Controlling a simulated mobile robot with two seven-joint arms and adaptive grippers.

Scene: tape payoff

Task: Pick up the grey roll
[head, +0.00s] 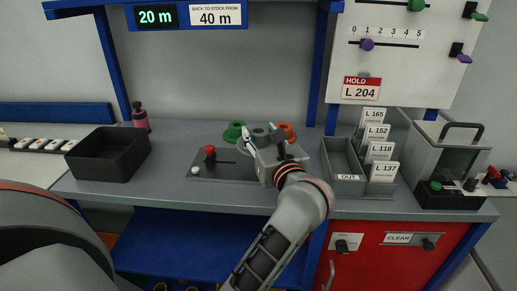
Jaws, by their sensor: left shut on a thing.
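Three rolls stand close together at the middle of the bench: a green roll (233,132) on the left, a grey roll (261,131) in the middle and an orange roll (288,130) on the right. My left gripper (260,140) reaches in over the bench from below and is shut on the grey roll. The gripper hides the lower part of that roll, so I cannot tell whether it is clear of the bench. My right gripper is not in view.
A red knob (210,152) sits on a plate left of my gripper. A grey "OUT" bin (345,182) and several label cards (375,132) stand at the right. A display reads 20 m.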

